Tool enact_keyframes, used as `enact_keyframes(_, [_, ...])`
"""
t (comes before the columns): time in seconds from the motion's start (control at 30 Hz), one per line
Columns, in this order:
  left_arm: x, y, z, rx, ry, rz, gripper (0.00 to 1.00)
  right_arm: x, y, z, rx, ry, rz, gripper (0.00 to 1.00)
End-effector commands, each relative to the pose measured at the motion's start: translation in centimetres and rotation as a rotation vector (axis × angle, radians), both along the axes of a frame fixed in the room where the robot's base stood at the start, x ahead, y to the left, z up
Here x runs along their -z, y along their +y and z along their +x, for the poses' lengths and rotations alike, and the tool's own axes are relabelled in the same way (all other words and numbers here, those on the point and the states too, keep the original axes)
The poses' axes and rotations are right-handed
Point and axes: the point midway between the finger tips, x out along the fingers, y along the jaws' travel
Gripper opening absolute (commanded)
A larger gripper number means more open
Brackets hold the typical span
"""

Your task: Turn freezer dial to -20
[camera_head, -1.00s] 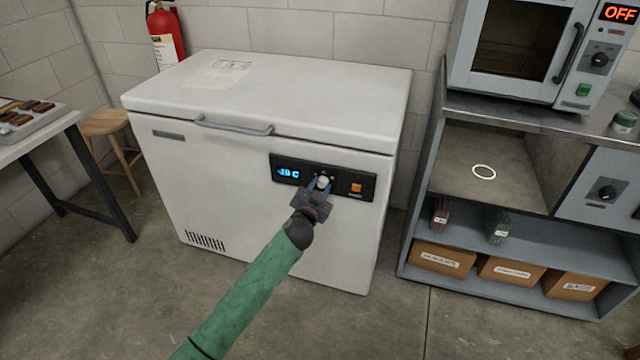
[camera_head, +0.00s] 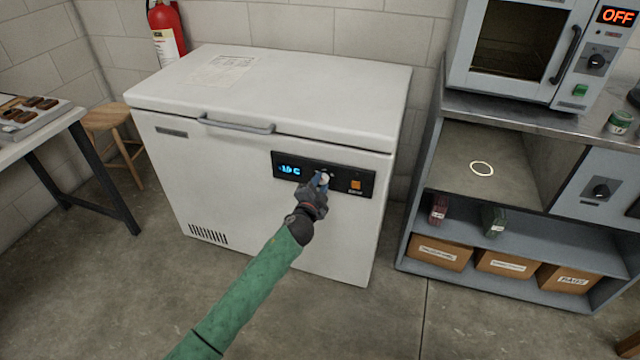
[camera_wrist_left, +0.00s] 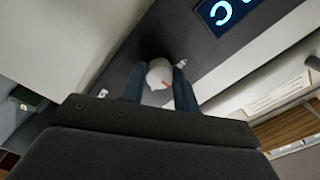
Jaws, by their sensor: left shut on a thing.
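The white chest freezer (camera_head: 230,200) stands against the back wall with its lid shut. Its dark control panel (camera_head: 341,186) is on the front at upper right, with a lit blue display (camera_head: 290,170) whose digits are too blurred to read surely. The pale round dial (camera_head: 324,178) sits right of the display. My left gripper (camera_head: 321,182) is at the dial. My right gripper is not in view.
A grey cabinet (camera_head: 412,225) with an oven (camera_head: 515,45) on top stands to the right. A table (camera_head: 62,122) and wooden stool (camera_head: 104,119) are at left. The floor before the freezer is clear.

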Motion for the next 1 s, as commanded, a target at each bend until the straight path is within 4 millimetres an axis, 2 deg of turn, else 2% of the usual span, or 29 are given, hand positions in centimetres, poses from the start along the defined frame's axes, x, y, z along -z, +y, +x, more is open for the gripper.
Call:
enact_keyframes(0.4, [0.2,0.0,-0.1,0.001,0.000,0.005,0.07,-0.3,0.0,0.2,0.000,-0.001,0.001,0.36])
enact_keyframes(0.43, [0.2,-0.1,-0.1,0.001,0.000,0.005,0.34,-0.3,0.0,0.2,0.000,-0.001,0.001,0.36])
enact_keyframes(0.53, [0.1,0.0,-0.1,0.001,0.000,0.005,0.52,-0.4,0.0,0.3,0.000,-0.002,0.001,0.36])
enact_keyframes(0.83, [0.1,0.0,-0.1,0.001,-0.001,0.005,0.52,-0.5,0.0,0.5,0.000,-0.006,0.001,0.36])
enact_keyframes(1.0, [0.2,0.5,-1.5,0.000,0.001,0.004,0.52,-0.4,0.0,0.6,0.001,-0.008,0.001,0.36])
